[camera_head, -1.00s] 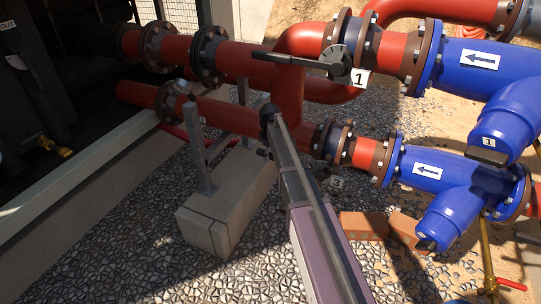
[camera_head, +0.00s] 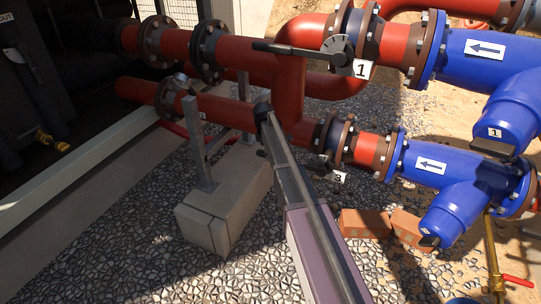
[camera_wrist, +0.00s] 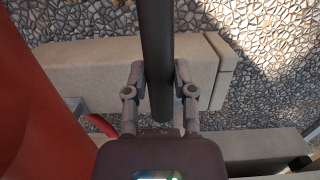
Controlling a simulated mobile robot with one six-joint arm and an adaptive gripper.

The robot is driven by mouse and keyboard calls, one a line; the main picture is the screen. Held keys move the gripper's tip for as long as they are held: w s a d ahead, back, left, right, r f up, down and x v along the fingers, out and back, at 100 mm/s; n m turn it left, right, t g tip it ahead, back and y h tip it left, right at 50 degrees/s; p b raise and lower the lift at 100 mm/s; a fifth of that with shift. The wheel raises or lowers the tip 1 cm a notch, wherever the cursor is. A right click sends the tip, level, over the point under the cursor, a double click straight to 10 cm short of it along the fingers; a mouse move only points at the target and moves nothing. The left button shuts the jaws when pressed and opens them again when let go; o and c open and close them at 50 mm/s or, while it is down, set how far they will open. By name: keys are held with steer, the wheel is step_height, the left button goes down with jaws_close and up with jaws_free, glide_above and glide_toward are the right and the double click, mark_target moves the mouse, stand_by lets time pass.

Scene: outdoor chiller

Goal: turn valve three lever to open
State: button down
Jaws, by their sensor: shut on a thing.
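In the wrist view my gripper (camera_wrist: 160,75) is shut on a long dark bar, the valve three lever (camera_wrist: 157,35), with one finger against each side. The bar runs from the top of the picture down between the fingers. In the head view, valve three (camera_head: 333,140) sits in the lower red pipe, with a white "3" tag (camera_head: 338,177) below it. My arm crosses in front, left of this valve. It hides most of the lever, and my gripper cannot be made out there.
Valve one's dark lever (camera_head: 295,49) points left on the upper pipe, near its "1" tag (camera_head: 361,69). A red pipe fills the wrist view's left side (camera_wrist: 35,110). A concrete block (camera_head: 222,205) stands below the pipes. Bricks (camera_head: 365,223) lie on the pebble ground. Open ground lies at the front left.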

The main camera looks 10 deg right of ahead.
steer(key=shift+s+f, duration=0.1)
steer(key=shift+c, duration=2.2)
jaws_free()
steer(key=shift+f, duration=0.1)
step_height(320, 180, up, 4)
steer(key=y+p, duration=0.1)
steer(key=p, duration=0.3)
steer(key=shift+d+t, duration=0.15)
steer(key=shift+t, duration=0.25)
step_height(320, 180, up, 13)
steer(key=p, duration=1.3)
steer(key=s+r+m+p, duration=0.5)
steer(key=s+r+p, duration=0.4)
steer(key=s, duration=0.6)
steer(key=shift+r+m+p, duration=0.3)
steer(key=shift+r+p, duration=0.05)
steer(key=shift+p, duration=0.15)
